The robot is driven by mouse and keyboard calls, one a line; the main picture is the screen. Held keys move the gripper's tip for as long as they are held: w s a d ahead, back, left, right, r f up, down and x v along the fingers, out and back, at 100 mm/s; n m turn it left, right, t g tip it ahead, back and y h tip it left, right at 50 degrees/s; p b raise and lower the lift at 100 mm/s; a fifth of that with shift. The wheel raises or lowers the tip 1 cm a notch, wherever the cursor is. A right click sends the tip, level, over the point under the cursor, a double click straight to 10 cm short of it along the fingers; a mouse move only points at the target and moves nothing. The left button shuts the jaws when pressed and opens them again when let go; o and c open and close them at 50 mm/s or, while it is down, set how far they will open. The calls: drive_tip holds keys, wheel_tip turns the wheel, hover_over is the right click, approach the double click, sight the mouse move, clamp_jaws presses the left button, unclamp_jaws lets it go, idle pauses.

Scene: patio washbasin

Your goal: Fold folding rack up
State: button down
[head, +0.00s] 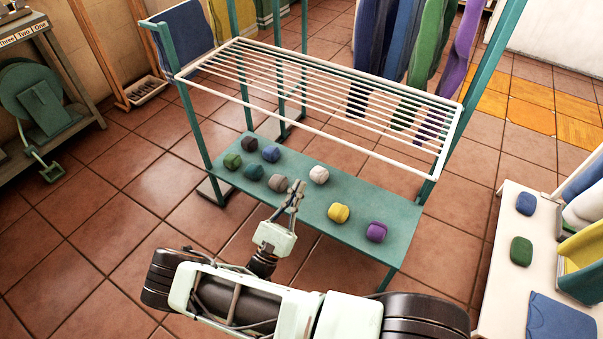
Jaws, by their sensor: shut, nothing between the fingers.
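The folding rack (310,90) is a white slatted panel in a teal green frame (190,110). It sticks out about level, over a lower green shelf (300,208). My gripper (297,184) is shut and empty. In the head view it appears over the front part of the lower shelf, below the rack's front bar in the picture and apart from it. How high it is above the shelf is hard to tell.
Several coloured lumps, such as a yellow one (339,213) and a purple one (376,232), lie on the lower shelf around my gripper. Long cloths (440,40) hang behind the rack. A white table (500,255) stands at right.

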drive_tip(key=s+a+r+p+x, duration=0.1)
drive_tip(key=r+x, duration=0.1)
drive_tip(key=x, duration=0.9)
drive_tip(key=shift+d+r, duration=0.2)
drive_tip(key=shift+r, duration=0.2)
